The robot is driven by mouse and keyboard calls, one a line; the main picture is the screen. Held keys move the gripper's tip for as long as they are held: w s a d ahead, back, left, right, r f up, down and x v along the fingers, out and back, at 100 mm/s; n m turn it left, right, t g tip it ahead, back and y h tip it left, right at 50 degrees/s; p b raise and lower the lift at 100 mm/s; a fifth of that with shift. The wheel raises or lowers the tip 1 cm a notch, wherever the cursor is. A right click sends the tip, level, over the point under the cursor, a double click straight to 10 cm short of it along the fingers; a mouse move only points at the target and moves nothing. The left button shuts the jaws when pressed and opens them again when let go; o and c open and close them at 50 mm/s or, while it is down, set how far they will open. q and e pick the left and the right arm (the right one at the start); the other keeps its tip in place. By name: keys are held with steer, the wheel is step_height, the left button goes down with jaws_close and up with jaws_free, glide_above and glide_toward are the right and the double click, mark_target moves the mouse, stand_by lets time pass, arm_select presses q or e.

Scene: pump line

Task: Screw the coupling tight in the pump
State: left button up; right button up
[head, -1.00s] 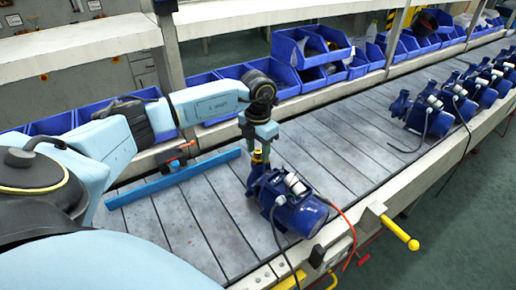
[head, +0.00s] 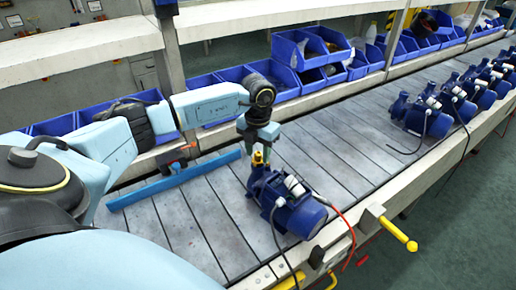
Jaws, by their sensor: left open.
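A blue pump (head: 290,207) stands on the grey slatted conveyor, with a white box on its motor and a black cable. A small brass-yellow coupling (head: 257,159) stands at the pump's top left port; how deep it sits in the port is too small to tell. My left gripper (head: 258,148) points down from above, its fingertips at the coupling, one to either side. It is open. My right gripper is not in view.
A blue bar (head: 172,181) lies on the conveyor to the left, with an orange and black tool (head: 174,158) behind it. More blue pumps (head: 421,114) stand farther right. Blue bins (head: 300,50) line the back shelf. A yellow handle (head: 398,234) sticks out from the front rail.

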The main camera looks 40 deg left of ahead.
arm_select(q)
steer(key=shift+n, duration=0.5)
steer(key=shift+r+n+p, duration=0.1)
steer(key=shift+n+p, duration=0.6)
steer(key=shift+n, duration=1)
jaws_close()
